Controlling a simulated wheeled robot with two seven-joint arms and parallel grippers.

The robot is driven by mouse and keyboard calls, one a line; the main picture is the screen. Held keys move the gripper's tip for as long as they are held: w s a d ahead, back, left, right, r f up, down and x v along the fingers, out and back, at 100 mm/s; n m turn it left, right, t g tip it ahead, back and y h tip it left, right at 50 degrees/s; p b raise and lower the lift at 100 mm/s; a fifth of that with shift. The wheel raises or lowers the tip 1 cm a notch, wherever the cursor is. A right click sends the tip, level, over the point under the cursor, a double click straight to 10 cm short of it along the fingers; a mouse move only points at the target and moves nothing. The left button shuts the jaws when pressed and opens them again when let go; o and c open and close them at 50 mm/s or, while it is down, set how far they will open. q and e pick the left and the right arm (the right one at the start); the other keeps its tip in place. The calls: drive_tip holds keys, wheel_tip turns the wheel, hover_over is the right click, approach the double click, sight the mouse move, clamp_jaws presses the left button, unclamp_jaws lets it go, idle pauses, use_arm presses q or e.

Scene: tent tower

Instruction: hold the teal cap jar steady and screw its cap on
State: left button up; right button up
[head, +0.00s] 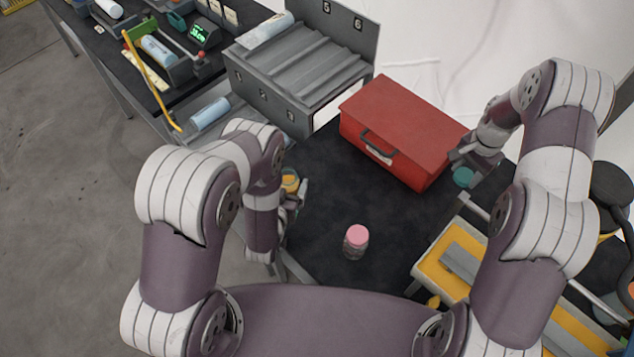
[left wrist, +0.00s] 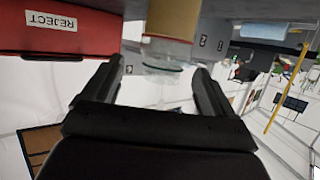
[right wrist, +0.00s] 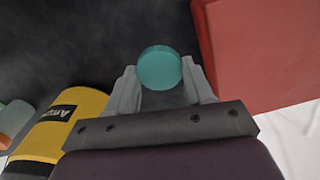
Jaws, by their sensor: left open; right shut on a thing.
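The teal cap (head: 463,177) is held by my right gripper (head: 472,164), over the dark table at the red box's near right corner. In the right wrist view the teal cap (right wrist: 160,68) sits between the two fingertips. A capless jar with yellow contents (head: 290,181) stands at the table's left side, partly hidden by my left arm. My left gripper (head: 294,197) is open beside it. In the left wrist view the jar's clear glass end (left wrist: 162,66) and tan-yellow body (left wrist: 172,18) show between and beyond the open fingers; contact cannot be told.
A jar with a pink lid (head: 356,241) stands mid-table towards me. A red box labelled REJECT (head: 405,125) stands at the back. A grey ramped rack (head: 300,65) is behind left. A yellow and grey tray (head: 450,265) lies at right. The table between is mostly clear.

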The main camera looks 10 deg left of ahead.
sight(289, 168)
use_arm(q)
drive_tip(key=b+x, duration=0.2)
drive_tip(key=x, duration=0.2)
drive_tip(key=shift+w+a, duration=0.2)
use_arm(e)
wheel_tip(289, 168, down, 2)
use_arm(q)
drive_tip(key=shift+w, duration=0.5)
use_arm(e)
drive_tip(key=shift+f, duration=0.1)
use_arm(q)
drive_tip(key=shift+s, duration=0.1)
